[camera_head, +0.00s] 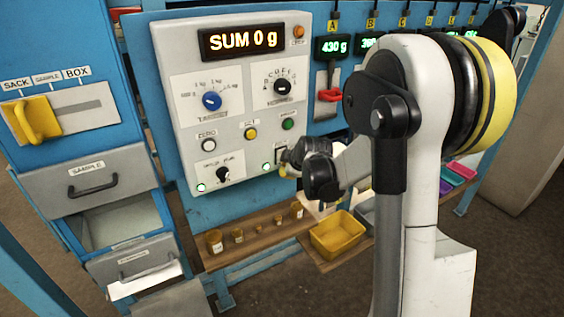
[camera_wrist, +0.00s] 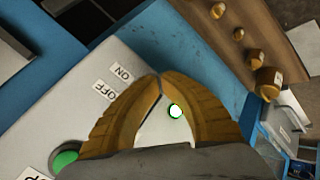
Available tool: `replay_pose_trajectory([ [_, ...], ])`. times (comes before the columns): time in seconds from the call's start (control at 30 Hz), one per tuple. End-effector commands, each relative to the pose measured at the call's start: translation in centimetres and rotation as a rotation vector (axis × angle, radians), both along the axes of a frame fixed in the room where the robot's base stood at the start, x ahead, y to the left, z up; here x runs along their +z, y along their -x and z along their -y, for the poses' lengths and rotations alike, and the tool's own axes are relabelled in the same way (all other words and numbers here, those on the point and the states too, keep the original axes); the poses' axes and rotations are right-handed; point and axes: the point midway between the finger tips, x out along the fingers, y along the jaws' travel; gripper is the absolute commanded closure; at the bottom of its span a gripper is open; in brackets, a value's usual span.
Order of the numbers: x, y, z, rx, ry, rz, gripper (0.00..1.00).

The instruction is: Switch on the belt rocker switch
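The control panel (camera_head: 235,95) is grey with a lit display reading SUM 0 g. At its lower right, a small switch (camera_head: 279,154) with a dark frame is partly covered by my gripper (camera_head: 288,165). In the wrist view, the ON label (camera_wrist: 123,72) and OFF label (camera_wrist: 104,90) lie just left of my gripper (camera_wrist: 161,76). Its two ribbed yellow-brown fingers meet at the tips, with nothing visible between them. The rocker itself is hidden behind the fingers there, so its position and any contact cannot be told.
A green button (camera_head: 288,123), a yellow button (camera_head: 250,134) and a black knob (camera_head: 223,174) are close by on the panel. Below, a wooden shelf (camera_head: 262,244) holds several small brass weights. A yellow tray (camera_head: 337,235) stands right of them.

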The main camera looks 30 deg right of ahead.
Motion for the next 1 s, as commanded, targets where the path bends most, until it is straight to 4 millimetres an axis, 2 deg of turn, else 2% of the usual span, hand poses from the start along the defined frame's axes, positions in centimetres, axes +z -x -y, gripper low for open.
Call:
replay_pose_trajectory([
  [0.2, 0.1, 1.1, 0.1, -0.001, -0.001, 0.000, 1.00],
  [0.63, 0.2, 1.5, 0.1, 0.000, 0.000, 0.000, 1.00],
  [1.0, 0.6, 4.9, 0.2, -0.001, 0.001, -0.001, 1.00],
])
